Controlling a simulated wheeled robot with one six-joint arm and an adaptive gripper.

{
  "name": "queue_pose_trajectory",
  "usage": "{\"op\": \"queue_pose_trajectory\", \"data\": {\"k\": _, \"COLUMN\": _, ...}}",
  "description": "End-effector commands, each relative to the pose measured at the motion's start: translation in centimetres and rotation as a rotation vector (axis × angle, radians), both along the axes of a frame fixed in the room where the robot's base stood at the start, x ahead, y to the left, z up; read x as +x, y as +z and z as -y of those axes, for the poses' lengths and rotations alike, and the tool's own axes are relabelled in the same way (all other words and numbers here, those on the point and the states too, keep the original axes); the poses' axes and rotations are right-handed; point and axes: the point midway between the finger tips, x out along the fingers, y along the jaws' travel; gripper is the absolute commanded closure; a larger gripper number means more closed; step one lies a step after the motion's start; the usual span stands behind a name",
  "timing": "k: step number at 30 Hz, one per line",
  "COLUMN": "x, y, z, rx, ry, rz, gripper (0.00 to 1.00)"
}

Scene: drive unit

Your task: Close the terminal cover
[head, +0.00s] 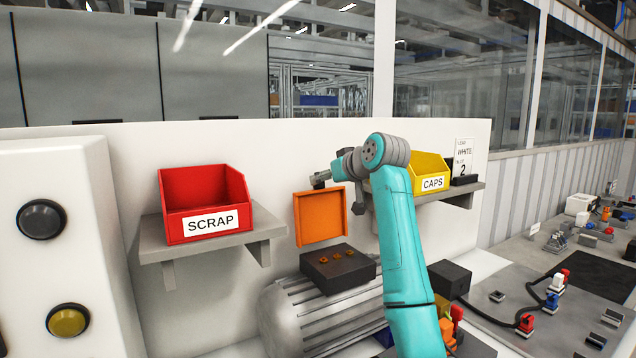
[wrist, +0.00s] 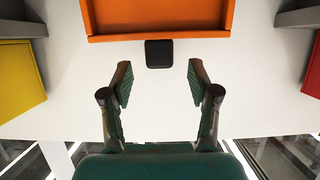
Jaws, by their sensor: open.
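The orange terminal cover (head: 320,217) stands open and upright behind the dark terminal box (head: 338,272) on the grey ribbed motor (head: 305,310). Several small brass-coloured terminals show on top of the box. In the wrist view the cover's orange edge (wrist: 160,36) crosses the top, with a black tab (wrist: 160,54) sticking out from it.
A red SCRAP bin (head: 205,200) sits on a shelf left of the cover. A yellow CAPS bin (head: 430,174) sits on a shelf to the right, behind my arm. A white panel (head: 280,150) stands behind. The right bench (head: 500,315) holds cables and small parts.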

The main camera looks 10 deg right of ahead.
Motion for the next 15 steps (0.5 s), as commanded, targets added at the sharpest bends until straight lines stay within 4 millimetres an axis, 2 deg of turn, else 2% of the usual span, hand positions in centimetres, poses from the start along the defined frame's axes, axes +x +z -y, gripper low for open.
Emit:
{"op": "queue_pose_trajectory", "data": {"k": 6, "x": 3.0, "y": -1.2, "z": -0.9, "rx": 0.000, "ry": 0.000, "rz": -0.001, "gripper": 0.40}}
{"op": "queue_pose_trajectory", "data": {"k": 15, "x": 4.4, "y": -1.9, "z": -1.4, "rx": -0.001, "ry": -0.001, "rz": 0.000, "gripper": 0.40}}
